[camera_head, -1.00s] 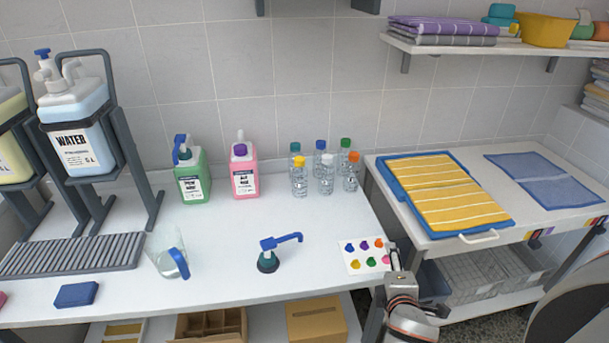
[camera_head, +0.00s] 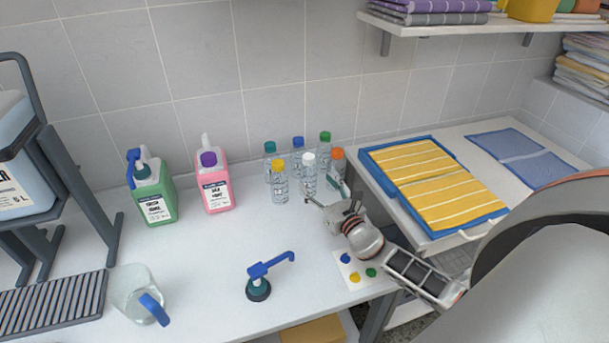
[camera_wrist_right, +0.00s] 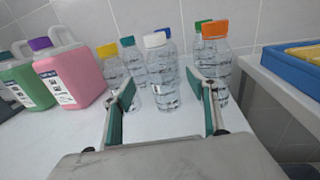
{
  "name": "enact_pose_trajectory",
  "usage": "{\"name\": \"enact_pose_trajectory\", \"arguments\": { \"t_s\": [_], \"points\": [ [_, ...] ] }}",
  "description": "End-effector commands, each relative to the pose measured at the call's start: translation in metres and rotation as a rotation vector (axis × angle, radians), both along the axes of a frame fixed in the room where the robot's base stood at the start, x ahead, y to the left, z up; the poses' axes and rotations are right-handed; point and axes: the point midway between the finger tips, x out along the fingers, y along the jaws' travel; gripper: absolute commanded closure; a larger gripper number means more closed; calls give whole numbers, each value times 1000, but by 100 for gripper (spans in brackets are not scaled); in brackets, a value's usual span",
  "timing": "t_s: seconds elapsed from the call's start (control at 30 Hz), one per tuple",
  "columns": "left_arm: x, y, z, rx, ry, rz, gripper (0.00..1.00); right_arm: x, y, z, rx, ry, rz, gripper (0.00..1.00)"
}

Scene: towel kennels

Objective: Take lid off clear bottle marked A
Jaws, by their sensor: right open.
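Several clear bottles stand in two rows at the back of the white counter. The front row has a yellow-lidded bottle (camera_head: 279,186), a white-lidded bottle (camera_head: 308,178) and an orange-lidded bottle (camera_head: 337,162). Behind are teal, blue and green lids. I cannot read a letter A on any of them. My right gripper (camera_head: 322,192) is open and empty, just in front of the white-lidded bottle. In the right wrist view, that bottle (camera_wrist_right: 163,80) stands between the spread fingers, beyond their tips, with its white lid (camera_wrist_right: 155,40) above them. My left gripper is not in view.
A pink jug (camera_head: 217,188) and a green jug (camera_head: 152,195) stand left of the bottles. A blue-handled pump (camera_head: 260,287) and a clear pitcher (camera_head: 133,292) stand nearer the front. A blue tray (camera_head: 387,181) with a yellow striped towel lies right.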

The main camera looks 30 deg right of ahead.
Motion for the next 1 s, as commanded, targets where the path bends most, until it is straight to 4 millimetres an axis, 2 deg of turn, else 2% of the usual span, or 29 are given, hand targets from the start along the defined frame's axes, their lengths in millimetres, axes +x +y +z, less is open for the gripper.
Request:
{"name": "enact_pose_trajectory", "arguments": {
  "t_s": [0.17, 0.53, 0.67, 0.87, 0.9, 1.0],
  "points": [
    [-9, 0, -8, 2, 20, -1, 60, 18, -2, 2, 3, -3, -2, 42],
    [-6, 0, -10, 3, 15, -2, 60, 62, -7, 2, 7, -4, -3, 42],
    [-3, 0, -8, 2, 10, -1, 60, 69, -8, 2, 6, -2, -2, 42],
    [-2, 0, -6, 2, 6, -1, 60, 70, -8, 2, 7, -2, -2, 42],
    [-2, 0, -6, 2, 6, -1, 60, 70, -8, 2, 7, -3, -2, 44],
    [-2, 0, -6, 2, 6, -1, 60, 70, -8, 2, 7, -3, -2, 70]
  ]
}}
